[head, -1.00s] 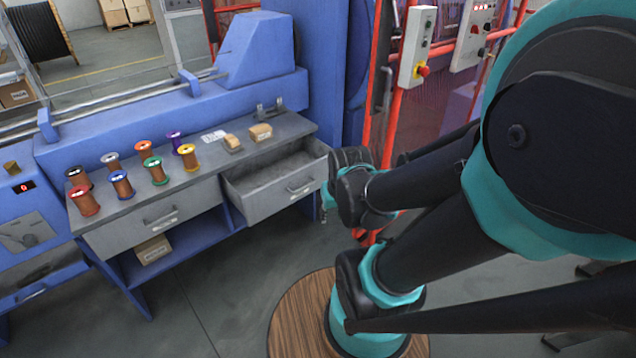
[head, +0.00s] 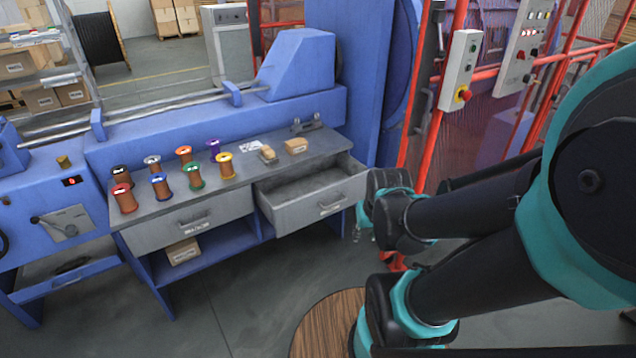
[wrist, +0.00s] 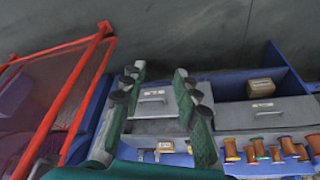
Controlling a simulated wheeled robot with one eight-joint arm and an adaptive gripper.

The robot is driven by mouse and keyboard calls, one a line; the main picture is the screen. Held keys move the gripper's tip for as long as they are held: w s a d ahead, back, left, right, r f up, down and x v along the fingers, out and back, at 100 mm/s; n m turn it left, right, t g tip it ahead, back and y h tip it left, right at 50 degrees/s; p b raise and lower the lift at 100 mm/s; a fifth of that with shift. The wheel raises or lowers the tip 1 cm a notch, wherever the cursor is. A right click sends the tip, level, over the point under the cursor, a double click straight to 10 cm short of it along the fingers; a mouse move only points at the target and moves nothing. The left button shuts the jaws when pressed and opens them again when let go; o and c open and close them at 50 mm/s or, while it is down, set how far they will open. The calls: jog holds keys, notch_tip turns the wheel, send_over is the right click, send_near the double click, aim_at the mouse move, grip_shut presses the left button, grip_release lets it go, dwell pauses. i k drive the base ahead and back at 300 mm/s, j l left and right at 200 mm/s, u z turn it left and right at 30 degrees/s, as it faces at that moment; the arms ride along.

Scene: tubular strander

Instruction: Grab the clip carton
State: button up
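Two small tan cartons stand on the grey bench top, one on the left (head: 267,154) and one on the right (head: 296,146). A larger tan carton (head: 183,251) sits on the blue shelf below the bench; it also shows in the wrist view (wrist: 262,87). I cannot read the labels, so I cannot tell which is the clip carton. My gripper (wrist: 160,72) is open and empty in the wrist view, its fingers apart over the open drawer's side of the bench.
The right drawer (head: 323,207) is pulled out; the left drawer (head: 190,220) is shut. Several wire spools (head: 194,177) stand on the bench's left half. A red frame (head: 425,135) with a control box (head: 460,72) rises at the right.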

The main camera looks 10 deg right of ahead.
aim_at(299, 145)
jog(key=i+j+z, duration=0.2)
jog(key=i+j, duration=0.95)
jog(key=j, duration=0.1)
